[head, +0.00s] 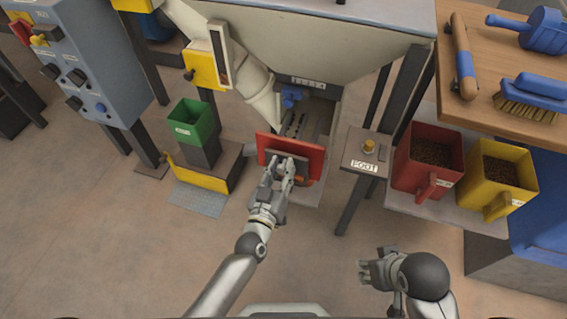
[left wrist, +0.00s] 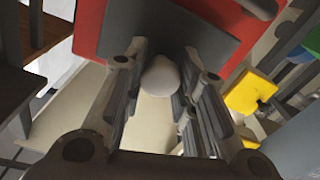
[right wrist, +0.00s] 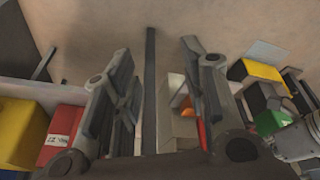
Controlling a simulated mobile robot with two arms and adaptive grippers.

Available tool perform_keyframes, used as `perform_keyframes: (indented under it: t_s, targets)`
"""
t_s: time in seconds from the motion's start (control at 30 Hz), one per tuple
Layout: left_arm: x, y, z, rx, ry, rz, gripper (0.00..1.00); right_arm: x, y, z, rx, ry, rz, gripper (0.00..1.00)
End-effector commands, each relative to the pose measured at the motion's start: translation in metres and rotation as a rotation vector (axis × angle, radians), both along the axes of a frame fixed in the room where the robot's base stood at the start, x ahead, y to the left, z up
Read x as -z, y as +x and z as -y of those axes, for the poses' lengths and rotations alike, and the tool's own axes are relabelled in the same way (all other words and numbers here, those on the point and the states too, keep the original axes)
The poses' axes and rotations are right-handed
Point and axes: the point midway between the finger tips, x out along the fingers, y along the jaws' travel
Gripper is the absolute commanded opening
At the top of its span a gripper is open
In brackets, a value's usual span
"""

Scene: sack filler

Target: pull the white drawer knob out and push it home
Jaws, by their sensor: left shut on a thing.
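The white drawer knob (left wrist: 160,76) shows in the left wrist view between the fingers of my left gripper (head: 283,170), in front of a dark grey plate on the red drawer front (left wrist: 118,28). My left gripper is shut on the knob; its fingers hide the knob in the head view. The red drawer front (head: 308,151) stands out from the machine, with a grey channel and dark slotted parts visible behind it. My right gripper (head: 370,272) is low at the right, away from the drawer. In the right wrist view its fingers (right wrist: 160,75) are apart with nothing between them.
A yellow-black stand with a green container (head: 193,125) is to the left. The floor in front is clear.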

Motion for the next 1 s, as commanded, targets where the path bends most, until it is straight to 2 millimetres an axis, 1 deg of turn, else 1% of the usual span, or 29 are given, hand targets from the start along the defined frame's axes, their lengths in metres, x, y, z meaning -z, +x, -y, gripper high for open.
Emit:
perform_keyframes:
  t_s: [0.03, 0.1, 0.2, 0.4, 0.5, 0.63, 0.9, 0.93, 1.0]
  targets:
    - [-0.002, -0.01, -0.004, 0.0, 0.003, -0.004, 0.0, 0.003, 0.002, -0.001, 0.0, 0.0, -0.009, 0.4]
    - [-0.002, -0.021, -0.007, 0.001, 0.005, -0.005, 0.0, 0.012, 0.004, -0.001, -0.001, 0.0, -0.016, 0.4]
    - [-0.001, -0.033, -0.011, 0.0, 0.003, -0.004, 0.0, 0.028, 0.007, -0.002, -0.002, -0.001, -0.024, 0.4]
    - [-0.001, -0.05, -0.017, 0.001, 0.002, -0.003, 0.0, 0.058, 0.01, -0.003, -0.006, -0.001, -0.04, 0.4]
    - [0.0, -0.056, -0.019, 0.001, 0.002, -0.003, 0.0, 0.068, 0.01, -0.003, -0.006, -0.001, -0.044, 0.4]
    - [0.0, -0.059, -0.02, 0.001, 0.001, -0.002, 0.0, 0.074, 0.01, -0.004, -0.007, -0.002, -0.047, 0.4]
    - [0.0, -0.059, -0.019, 0.001, 0.001, -0.002, 0.0, 0.074, 0.01, -0.004, -0.007, -0.002, -0.046, 0.4]
    - [0.0, -0.059, -0.019, 0.001, 0.001, -0.002, 0.28, 0.074, 0.01, -0.004, -0.007, -0.002, -0.046, 0.4]
    - [0.0, -0.059, -0.019, 0.001, 0.001, -0.002, 0.37, 0.074, 0.01, -0.003, -0.007, -0.002, -0.046, 0.4]
